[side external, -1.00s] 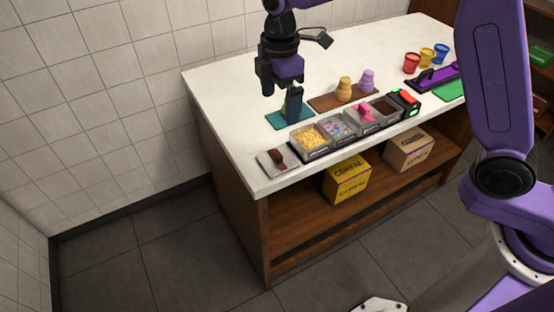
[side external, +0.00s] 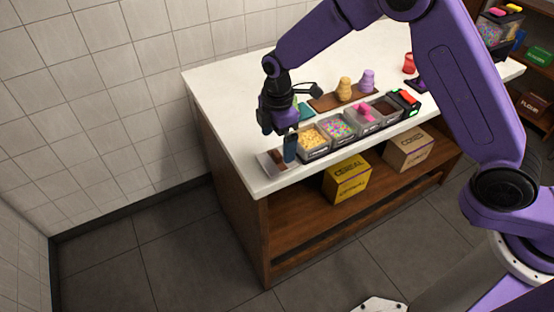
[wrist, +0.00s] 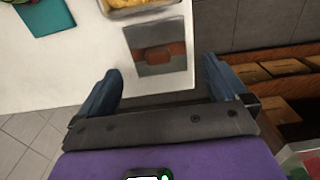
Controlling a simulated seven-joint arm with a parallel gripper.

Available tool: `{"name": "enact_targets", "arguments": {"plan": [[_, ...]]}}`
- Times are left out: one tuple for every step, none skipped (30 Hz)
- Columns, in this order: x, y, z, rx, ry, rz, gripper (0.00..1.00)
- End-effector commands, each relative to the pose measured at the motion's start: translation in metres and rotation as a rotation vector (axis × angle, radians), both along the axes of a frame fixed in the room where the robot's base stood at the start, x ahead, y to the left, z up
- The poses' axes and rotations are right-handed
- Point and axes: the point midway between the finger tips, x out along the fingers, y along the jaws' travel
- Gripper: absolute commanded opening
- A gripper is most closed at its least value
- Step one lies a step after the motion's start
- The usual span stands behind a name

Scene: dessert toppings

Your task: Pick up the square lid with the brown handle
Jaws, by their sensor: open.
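The square lid (side external: 267,162) is a flat, greyish, see-through plate with a brown handle (side external: 279,157). It lies at the near left corner of the white counter, beside the topping bins. In the wrist view the lid (wrist: 143,68) and its brown handle (wrist: 160,54) lie ahead of the fingers, between their lines. My gripper (side external: 290,148) is open and empty, above the lid; in the side view a finger hides part of the lid and handle. The wrist view shows both fingers of my gripper (wrist: 165,85) spread apart.
A row of bins stands right of the lid, with yellow topping (side external: 312,138) nearest, then sprinkles (side external: 338,126). A teal mat (wrist: 47,16) lies behind. A wooden board (side external: 331,101) holds two cone stacks. The counter's edge is close to the lid.

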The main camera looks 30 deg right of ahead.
Motion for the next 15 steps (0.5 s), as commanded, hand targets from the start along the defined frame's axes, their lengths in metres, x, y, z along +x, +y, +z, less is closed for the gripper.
{"name": "enact_targets", "arguments": {"plan": [[0.0, 0.0, -0.003, 0.0, 0.001, -0.001, 1.0], [0.0, 0.0, -0.004, 0.0, 0.001, -0.001, 1.0], [0.0, 0.0, -0.006, 0.0, 0.001, -0.001, 1.0], [0.0, 0.0, -0.008, -0.001, 0.002, -0.001, 1.0], [0.0, 0.0, -0.011, -0.001, 0.002, -0.001, 1.0], [0.001, 0.0, -0.016, -0.001, 0.002, -0.001, 1.0], [0.001, 0.0, -0.02, -0.001, 0.002, -0.001, 1.0], [0.001, 0.0, -0.024, -0.001, 0.002, -0.001, 1.0], [0.002, 0.0, -0.03, -0.001, 0.004, -0.001, 1.0], [0.002, 0.0, -0.034, -0.001, 0.003, -0.002, 1.0], [0.002, 0.0, -0.038, -0.001, 0.003, -0.002, 1.0], [0.002, 0.0, -0.043, -0.001, 0.003, -0.001, 1.0], [0.002, 0.0, -0.046, -0.001, 0.002, -0.001, 1.0], [0.002, 0.0, -0.049, -0.001, 0.002, -0.001, 1.0], [0.003, 0.0, -0.052, -0.001, 0.001, -0.001, 1.0]]}}
